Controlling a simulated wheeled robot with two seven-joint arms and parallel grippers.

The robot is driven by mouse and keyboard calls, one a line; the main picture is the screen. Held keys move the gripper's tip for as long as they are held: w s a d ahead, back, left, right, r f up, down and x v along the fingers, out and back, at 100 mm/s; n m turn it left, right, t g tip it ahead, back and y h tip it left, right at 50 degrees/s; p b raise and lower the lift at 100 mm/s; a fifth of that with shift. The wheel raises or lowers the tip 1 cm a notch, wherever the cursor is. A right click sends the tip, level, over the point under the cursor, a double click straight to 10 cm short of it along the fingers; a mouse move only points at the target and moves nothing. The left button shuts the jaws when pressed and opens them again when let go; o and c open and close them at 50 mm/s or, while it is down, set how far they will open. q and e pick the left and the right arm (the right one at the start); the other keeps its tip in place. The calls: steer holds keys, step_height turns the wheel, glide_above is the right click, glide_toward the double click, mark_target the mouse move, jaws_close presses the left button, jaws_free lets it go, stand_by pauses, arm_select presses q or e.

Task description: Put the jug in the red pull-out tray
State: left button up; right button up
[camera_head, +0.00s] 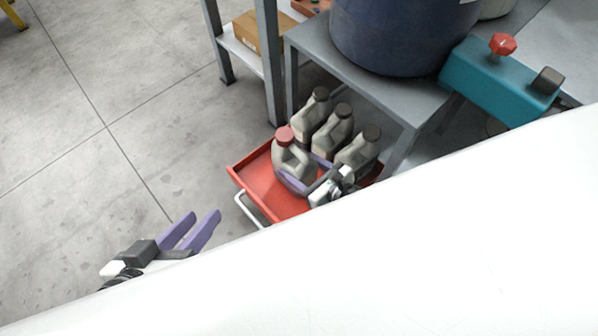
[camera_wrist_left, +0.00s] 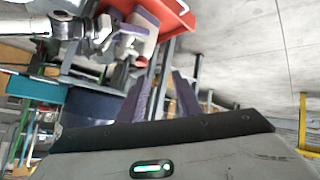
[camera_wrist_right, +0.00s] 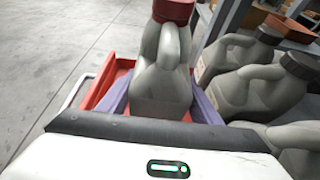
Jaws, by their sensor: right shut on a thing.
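The jug (camera_head: 289,158) is grey with a red cap and stands upright at the red pull-out tray (camera_head: 262,181); I cannot tell whether its base touches the tray floor. My right gripper (camera_head: 308,177) is shut on this jug, with purple fingers on either side of its body. The right wrist view shows the jug (camera_wrist_right: 163,85) between the fingers, with the tray (camera_wrist_right: 108,85) behind it. My left gripper (camera_head: 200,232) is open and empty, left of the tray and apart from it. Its open fingers also show in the left wrist view (camera_wrist_left: 162,95).
Several grey jugs with dark caps (camera_head: 333,130) stand in the tray's back and right part. A blue drum (camera_head: 395,40) sits on the grey table (camera_head: 330,52) above. A teal device (camera_head: 495,85) is at right. Floor at left is clear.

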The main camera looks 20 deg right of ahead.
steer(key=shift+w+f+b, duration=0.1)
steer(key=shift+f+b, duration=0.25)
steer(key=shift+f, duration=0.85)
steer(key=shift+r, duration=0.15)
arm_select(q)
steer(key=shift+d+r+h, duration=0.35)
steer(key=shift+r+h, duration=0.05)
steer(key=shift+r, duration=0.2)
arm_select(e)
steer(key=shift+f, duration=0.25)
steer(key=o, duration=1.4)
steer(key=shift+c, duration=0.2)
